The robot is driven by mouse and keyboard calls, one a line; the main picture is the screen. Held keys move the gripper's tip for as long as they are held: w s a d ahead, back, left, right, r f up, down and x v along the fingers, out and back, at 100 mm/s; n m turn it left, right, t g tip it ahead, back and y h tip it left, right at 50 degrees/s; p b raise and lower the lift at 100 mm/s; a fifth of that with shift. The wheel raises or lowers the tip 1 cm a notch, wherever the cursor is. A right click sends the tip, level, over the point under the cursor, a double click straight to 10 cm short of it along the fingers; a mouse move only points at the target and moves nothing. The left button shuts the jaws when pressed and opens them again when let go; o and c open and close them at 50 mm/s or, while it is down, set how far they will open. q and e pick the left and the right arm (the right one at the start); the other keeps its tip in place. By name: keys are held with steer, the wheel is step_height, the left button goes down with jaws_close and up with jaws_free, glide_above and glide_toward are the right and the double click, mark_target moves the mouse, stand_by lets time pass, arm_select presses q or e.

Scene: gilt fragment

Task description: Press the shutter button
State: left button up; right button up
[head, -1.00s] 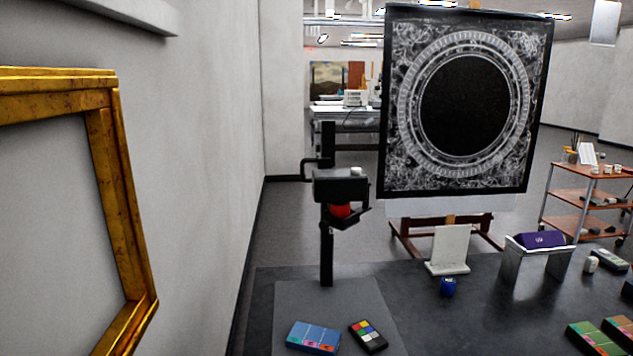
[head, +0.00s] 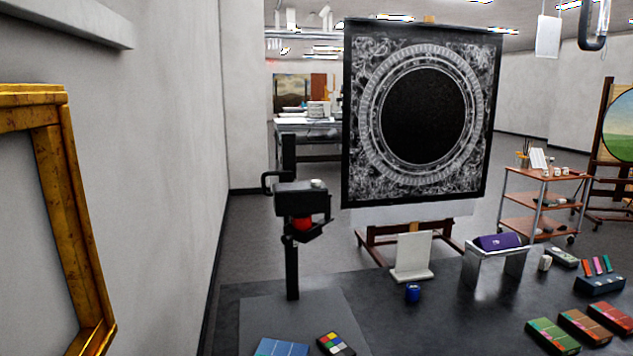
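A dark camera-like device (head: 300,200) is mounted on a black upright post (head: 292,270) at the left part of the dark table. A small pale round button (head: 317,184) sits on its top right. A red round part (head: 302,223) shows under its body, and a black handle loop sticks out at its upper left. Neither of my grippers is in view.
A gilt frame (head: 66,205) hangs on the left wall. A large black-and-white panel (head: 350,190) stands behind.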

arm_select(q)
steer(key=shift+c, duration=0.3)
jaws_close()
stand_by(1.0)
